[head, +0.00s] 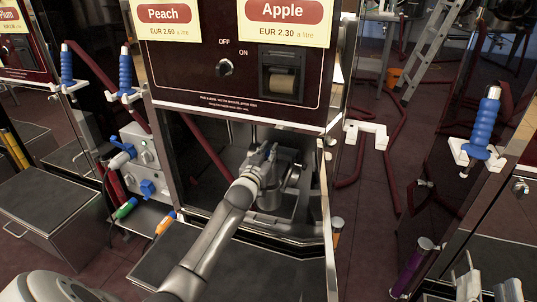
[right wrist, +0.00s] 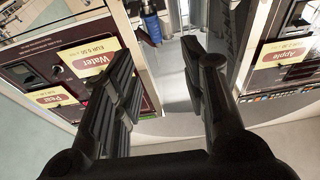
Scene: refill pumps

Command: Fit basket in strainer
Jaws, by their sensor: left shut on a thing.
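My left gripper (head: 268,158) reaches into the open lower bay of the Apple machine. It is shut on a small metal piece that looks like the basket, mostly hidden by the fingers. The grey metal strainer housing (head: 272,198) stands in the bay just under and beside the gripper. I cannot tell whether the basket touches it or sits inside it. My right gripper (head: 487,288) is at the lower right corner of the head view, far from the bay. In the right wrist view its two fingers (right wrist: 165,85) are apart with nothing between them.
The Apple machine's front panel (head: 240,88) overhangs the bay, and metal posts flank it. A grey box with a blue valve (head: 148,188) stands left. A dark step (head: 200,262) lies in front. Blue-handled nozzles (head: 484,122) hang around. A ladder (head: 432,45) and red hoses are behind right.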

